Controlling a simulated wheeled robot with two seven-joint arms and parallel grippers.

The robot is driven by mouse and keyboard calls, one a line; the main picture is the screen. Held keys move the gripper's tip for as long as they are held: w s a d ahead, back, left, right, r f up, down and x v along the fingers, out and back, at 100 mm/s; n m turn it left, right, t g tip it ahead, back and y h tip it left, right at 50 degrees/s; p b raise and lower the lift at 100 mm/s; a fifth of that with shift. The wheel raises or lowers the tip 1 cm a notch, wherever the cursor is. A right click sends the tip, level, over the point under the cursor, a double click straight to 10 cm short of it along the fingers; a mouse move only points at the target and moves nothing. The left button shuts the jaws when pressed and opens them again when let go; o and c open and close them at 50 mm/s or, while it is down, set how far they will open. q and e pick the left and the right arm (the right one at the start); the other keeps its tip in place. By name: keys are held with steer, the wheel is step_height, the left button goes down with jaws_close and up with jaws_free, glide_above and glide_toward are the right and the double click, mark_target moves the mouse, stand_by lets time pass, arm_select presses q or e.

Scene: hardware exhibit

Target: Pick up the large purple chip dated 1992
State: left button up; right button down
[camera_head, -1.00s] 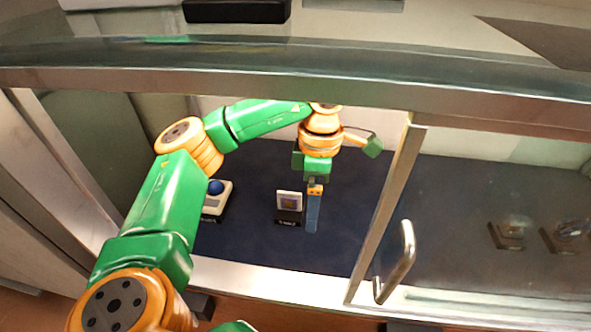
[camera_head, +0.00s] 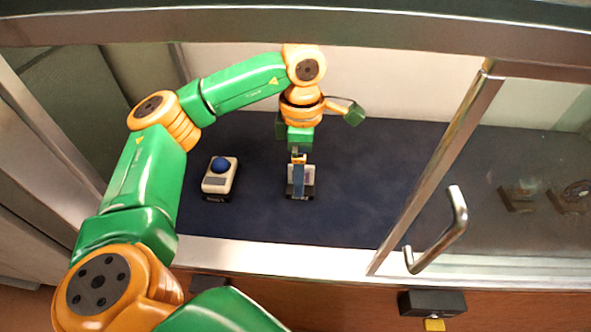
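A small upright white display panel (camera_head: 290,174) on a black stand (camera_head: 309,192) stands on the dark blue case floor. The finger of my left gripper (camera_head: 299,187) hangs downward directly in front of its middle and hides most of it, including any chip on it. I cannot read a date or label. The gripper is seen edge-on, so I cannot tell its opening or whether it touches the panel. My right gripper is not in view.
A white trackball device (camera_head: 219,184) with a blue ball sits left of the stand. A metal-framed glass door (camera_head: 437,165) with a handle (camera_head: 447,235) borders the opening at right. Two exhibits (camera_head: 519,198) (camera_head: 571,197) stand behind the glass. The floor between stand and door is clear.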

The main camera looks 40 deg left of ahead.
arm_select(q)
steer(key=f, duration=0.4)
steer(key=shift+w+d, duration=0.15)
steer(key=shift+w, duration=0.2)
steer(key=c, duration=1.4)
